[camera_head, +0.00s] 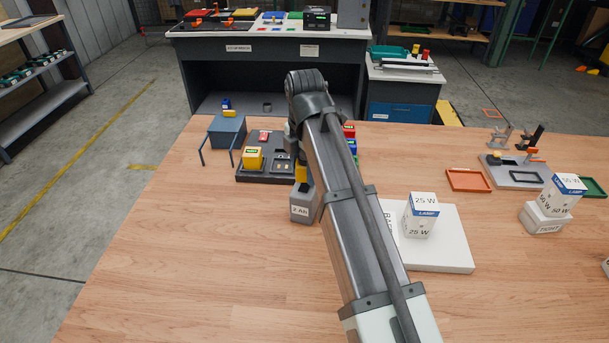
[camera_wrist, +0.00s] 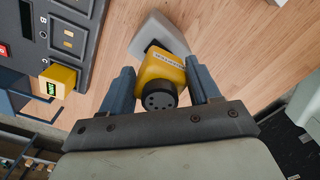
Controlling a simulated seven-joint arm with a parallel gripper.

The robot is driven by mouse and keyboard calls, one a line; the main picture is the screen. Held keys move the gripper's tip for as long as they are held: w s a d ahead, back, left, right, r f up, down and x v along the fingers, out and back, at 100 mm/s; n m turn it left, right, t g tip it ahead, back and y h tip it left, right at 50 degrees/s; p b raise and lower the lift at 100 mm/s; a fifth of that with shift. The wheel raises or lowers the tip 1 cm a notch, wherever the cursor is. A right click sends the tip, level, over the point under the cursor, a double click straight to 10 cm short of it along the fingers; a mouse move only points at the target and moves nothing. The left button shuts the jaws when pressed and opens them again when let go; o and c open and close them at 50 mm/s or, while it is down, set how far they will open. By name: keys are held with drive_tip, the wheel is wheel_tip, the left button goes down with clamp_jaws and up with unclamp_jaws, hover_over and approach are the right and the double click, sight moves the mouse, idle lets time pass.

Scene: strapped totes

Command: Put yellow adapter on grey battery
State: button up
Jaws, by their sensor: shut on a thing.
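The yellow adapter (camera_wrist: 162,72) is between the two blue-grey fingers of my gripper (camera_wrist: 161,80) in the wrist view, its round black socket end towards the camera. My gripper is shut on it. The grey battery (camera_wrist: 152,30) shows just beyond the adapter, which covers part of it. In the head view the grey battery (camera_head: 304,208), labelled 2 Ah, stands upright on the wooden table. The adapter (camera_head: 301,173) shows as a yellow sliver right above it, mostly hidden by my arm. I cannot tell whether adapter and battery touch.
A dark panel (camera_head: 262,177) with a yellow block (camera_head: 253,158) lies just left of the battery. A blue stand (camera_head: 227,130) is behind it at the left. A white plate (camera_head: 450,245) with a 25 W lamp box (camera_head: 421,214) is to the right. The front left table is clear.

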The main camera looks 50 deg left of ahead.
sight(304, 176)
drive_tip(key=shift+f, duration=1.45)
drive_tip(key=shift+f, duration=0.1)
drive_tip(key=o, duration=1.1)
wheel_tip(304, 176, up, 12)
drive_tip(key=shift+r, duration=0.15)
